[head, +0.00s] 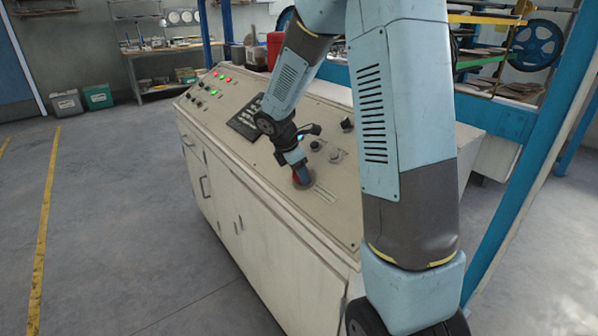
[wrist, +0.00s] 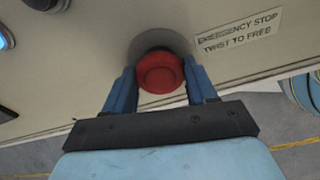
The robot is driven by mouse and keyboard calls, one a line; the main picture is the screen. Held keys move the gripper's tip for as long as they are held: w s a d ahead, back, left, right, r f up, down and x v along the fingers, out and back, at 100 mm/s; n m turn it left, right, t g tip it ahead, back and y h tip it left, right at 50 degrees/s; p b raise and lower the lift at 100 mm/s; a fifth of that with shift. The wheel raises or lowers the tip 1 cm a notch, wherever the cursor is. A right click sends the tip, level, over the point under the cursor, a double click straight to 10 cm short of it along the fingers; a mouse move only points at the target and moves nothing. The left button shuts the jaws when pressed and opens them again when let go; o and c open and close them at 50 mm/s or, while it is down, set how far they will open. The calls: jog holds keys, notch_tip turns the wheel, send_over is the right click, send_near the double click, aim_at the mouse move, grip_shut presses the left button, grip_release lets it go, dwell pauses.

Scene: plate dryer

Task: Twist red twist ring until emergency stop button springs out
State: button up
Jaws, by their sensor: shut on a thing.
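The red twist ring (wrist: 160,73) of the emergency stop button is in the upper middle of the wrist view, in front of a round grey base (wrist: 152,40) on the panel. My gripper (wrist: 161,85) has its two blue fingers on the left and right sides of the ring and is shut on it. In the head view the red ring (head: 302,178) shows partly below my gripper (head: 300,172) on the sloped top of the console. The fingers hide parts of it there. I cannot tell how far the button stands out.
A label reading "EMERGENCY STOP TWIST TO FREE" (wrist: 238,31) is right of the ring. The cream console (head: 250,185) carries black knobs (head: 347,124), a keypad (head: 244,117) and lit green and red lamps. Open floor (head: 110,220) lies to the left.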

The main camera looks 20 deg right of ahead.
jog(key=shift+m+t, duration=0.3)
jog(key=shift+m, duration=1.3)
jog(key=o, duration=1.1)
jog(key=shift+r, duration=0.1)
jog(key=v, duration=1.3)
jog(key=shift+s+a+r, duration=0.1)
jog(key=shift+a+r, duration=0.1)
jog(key=shift+a, duration=0.05)
